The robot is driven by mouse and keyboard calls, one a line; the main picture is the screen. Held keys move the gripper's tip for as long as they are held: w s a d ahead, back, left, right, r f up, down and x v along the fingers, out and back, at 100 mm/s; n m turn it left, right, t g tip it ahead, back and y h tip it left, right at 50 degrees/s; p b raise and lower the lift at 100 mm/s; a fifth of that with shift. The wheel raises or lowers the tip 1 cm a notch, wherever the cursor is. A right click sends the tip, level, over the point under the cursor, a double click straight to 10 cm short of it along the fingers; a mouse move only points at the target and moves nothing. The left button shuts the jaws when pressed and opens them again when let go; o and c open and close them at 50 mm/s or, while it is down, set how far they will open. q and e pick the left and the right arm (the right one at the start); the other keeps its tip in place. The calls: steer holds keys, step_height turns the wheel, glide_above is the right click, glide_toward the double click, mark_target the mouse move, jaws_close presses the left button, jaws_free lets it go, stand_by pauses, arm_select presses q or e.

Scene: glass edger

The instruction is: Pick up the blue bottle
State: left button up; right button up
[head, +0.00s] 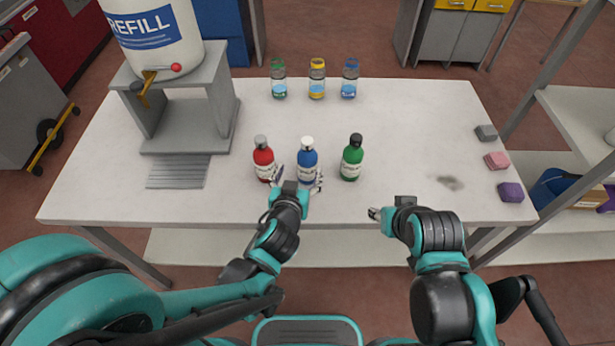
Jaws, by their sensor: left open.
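The blue bottle (308,160) has a white cap and stands upright on the white table, between a red bottle (264,160) with a grey cap and a green bottle (352,158) with a black cap. My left gripper (297,181) is open at the near side of the blue bottle, with its fingers spread low around the bottle's base. I cannot tell whether the fingers touch it. My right gripper (374,213) is at the table's front edge, to the right and apart from the bottles. Its finger opening is too small to make out.
Three small jars, green (279,80), yellow (317,80) and blue (349,80), stand at the back. A refill tank (160,35) on a grey stand (190,110) is at the left. Grey, pink and purple blocks (511,192) lie at the right edge. The table's middle (410,120) is clear.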

mark_target(306, 165)
arm_select(q)
steer(key=shift+w+d+f, duration=0.1)
steer(key=shift+d+f, duration=0.2)
steer(key=shift+f, duration=0.05)
steer(key=b+x, duration=0.1)
steer(key=x, duration=0.4)
steer(key=b+x, duration=0.1)
steer(key=x, duration=0.1)
steer(key=shift+w+d+r+b, duration=0.15)
steer(key=shift+w+d+b, duration=0.1)
steer(key=shift+d+b, duration=0.1)
steer(key=shift+r, duration=0.1)
steer(key=shift+s, duration=0.1)
steer(key=c, duration=1.6)
steer(key=shift+r, duration=0.1)
